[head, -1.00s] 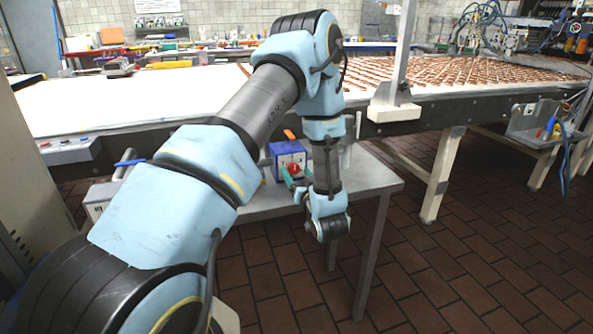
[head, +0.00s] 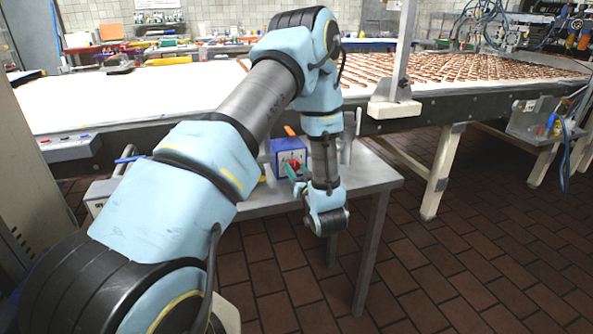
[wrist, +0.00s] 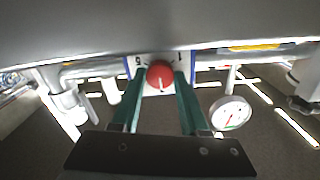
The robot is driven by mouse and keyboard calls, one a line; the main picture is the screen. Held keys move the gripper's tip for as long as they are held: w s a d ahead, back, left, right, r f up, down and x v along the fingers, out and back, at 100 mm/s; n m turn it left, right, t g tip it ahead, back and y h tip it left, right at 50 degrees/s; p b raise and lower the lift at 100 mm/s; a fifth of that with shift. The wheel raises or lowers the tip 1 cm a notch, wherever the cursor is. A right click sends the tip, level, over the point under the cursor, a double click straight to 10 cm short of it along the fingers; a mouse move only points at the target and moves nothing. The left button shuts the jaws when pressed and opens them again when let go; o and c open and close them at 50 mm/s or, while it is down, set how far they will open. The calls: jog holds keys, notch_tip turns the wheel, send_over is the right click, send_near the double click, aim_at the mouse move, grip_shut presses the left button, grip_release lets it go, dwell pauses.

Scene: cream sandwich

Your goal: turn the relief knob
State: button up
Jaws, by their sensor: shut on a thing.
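The relief knob (wrist: 160,74) is red and round with a pale pointer line, set on a white panel with printed marks around it. In the wrist view the pointer runs up and down the picture. The blue box (head: 287,152) that carries it stands on the small metal table in the head view. My gripper (wrist: 160,82) has its two green fingers closed on either side of the knob, shut on it. In the head view the green fingers reach the box's front, and my wrist partly hides that side.
A round dial gauge (wrist: 231,114) is right of the knob in the wrist view. The metal table (head: 370,172) bears the box and grey pipes. A long conveyor (head: 150,92) runs behind. The brick floor (head: 460,260) at right is clear.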

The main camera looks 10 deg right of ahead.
grip_shut()
jog(key=shift+d+m, duration=0.1)
jog(key=shift+m, duration=2.7)
jog(key=o, duration=1.1)
grip_release()
jog(key=s+d+b, duration=0.1)
jog(key=s+b, duration=0.2)
jog(key=s, duration=0.7)
jog(key=shift+s, duration=0.4)
